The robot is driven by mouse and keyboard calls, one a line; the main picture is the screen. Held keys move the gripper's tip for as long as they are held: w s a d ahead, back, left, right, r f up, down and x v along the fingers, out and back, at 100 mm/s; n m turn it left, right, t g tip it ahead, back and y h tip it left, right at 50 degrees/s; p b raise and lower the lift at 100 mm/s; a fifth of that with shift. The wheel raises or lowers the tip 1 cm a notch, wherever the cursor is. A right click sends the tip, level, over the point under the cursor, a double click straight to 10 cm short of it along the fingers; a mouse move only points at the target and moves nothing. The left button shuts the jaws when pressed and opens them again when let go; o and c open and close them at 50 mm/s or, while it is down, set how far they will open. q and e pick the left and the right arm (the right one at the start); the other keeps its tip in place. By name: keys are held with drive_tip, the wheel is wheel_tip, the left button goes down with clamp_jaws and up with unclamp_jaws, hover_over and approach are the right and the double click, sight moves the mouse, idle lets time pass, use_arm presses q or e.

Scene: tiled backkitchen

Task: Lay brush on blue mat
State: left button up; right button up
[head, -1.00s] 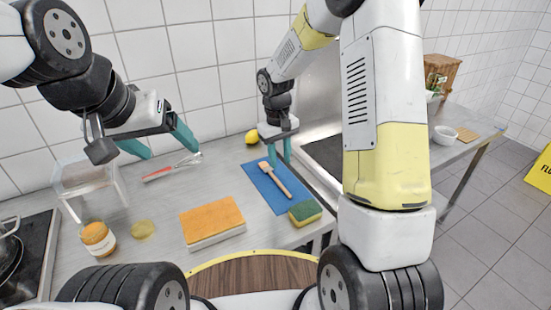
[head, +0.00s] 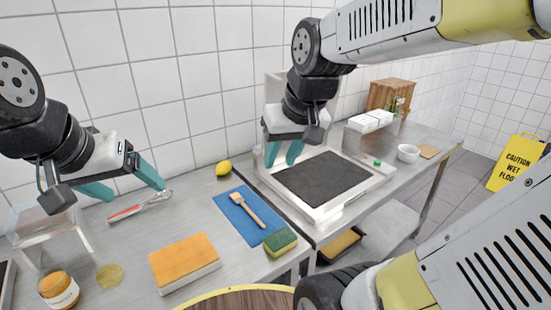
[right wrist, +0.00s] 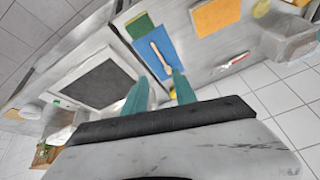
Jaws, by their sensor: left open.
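The brush (head: 248,210), with a wooden handle, lies on the blue mat (head: 232,217) on the steel counter. Both also show in the right wrist view, the brush (right wrist: 160,55) on the mat (right wrist: 158,38). My right gripper (head: 283,160) is raised to the right of the mat, over the left edge of the dark-topped appliance. Its teal fingers are apart with nothing between them.
A green and yellow sponge (head: 280,242) sits beside the mat's front right corner. An orange sponge block (head: 184,262), a jar (head: 59,290) and a lemon (head: 223,168) are on the counter. The dark-topped appliance (head: 322,178) stands to the right.

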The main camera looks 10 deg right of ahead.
drive_tip(key=shift+m+t+y, duration=0.3)
drive_tip(key=shift+m+t, duration=0.1)
drive_tip(key=shift+t, duration=0.3)
drive_tip(key=s, duration=0.3)
drive_tip(key=s+r, duration=0.1)
drive_tip(key=s, duration=0.1)
idle(0.5)
